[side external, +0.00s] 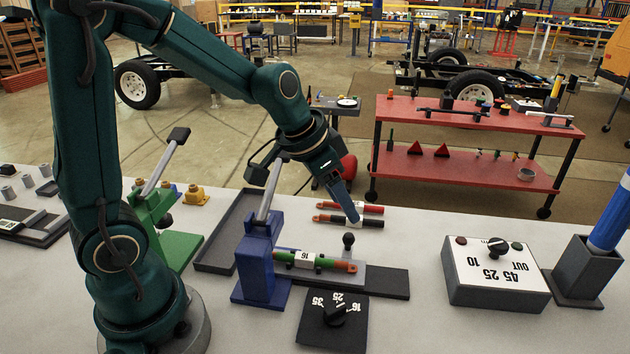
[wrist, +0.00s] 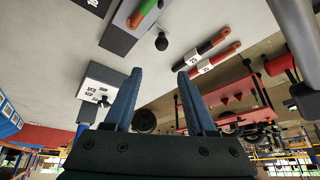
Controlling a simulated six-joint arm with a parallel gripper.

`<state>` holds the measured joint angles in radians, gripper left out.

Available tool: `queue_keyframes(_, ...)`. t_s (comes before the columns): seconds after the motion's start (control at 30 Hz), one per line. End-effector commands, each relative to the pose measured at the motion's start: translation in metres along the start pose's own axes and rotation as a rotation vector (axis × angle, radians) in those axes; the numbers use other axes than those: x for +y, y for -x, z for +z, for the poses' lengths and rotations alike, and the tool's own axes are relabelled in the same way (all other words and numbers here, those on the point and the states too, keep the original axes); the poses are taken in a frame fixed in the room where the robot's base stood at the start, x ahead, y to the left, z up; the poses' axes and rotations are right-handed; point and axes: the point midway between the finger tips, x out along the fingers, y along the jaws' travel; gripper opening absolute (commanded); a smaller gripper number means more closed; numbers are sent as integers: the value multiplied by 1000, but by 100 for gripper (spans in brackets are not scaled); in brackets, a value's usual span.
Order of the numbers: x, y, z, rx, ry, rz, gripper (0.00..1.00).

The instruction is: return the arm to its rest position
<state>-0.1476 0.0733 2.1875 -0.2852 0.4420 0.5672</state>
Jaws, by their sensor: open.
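My gripper (side external: 354,218) is at the end of my bent arm, above the table, fingers pointing down. In the wrist view my gripper (wrist: 160,74) shows two blue fingers spread apart with nothing between them. A green rod with orange ends and a white "16" label (side external: 332,263) lies in the blue lever fixture (side external: 257,262), apart from my gripper.
A dial plate (side external: 333,318) lies in front of the fixture. A white control box (side external: 497,272) and a holder with a blue cylinder (side external: 590,272) stand at right. A green lever fixture (side external: 172,240) and grey tray (side external: 217,262) are at left. A red cart (side external: 460,172) stands behind.

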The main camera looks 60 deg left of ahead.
Motion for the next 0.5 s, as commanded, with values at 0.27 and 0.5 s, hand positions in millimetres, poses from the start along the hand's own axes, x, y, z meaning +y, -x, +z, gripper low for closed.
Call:
queue_keyframes(0.27,31,75,10,139,-57,-19,56)
queue_keyframes(0.5,48,109,61,144,10,-32,56)
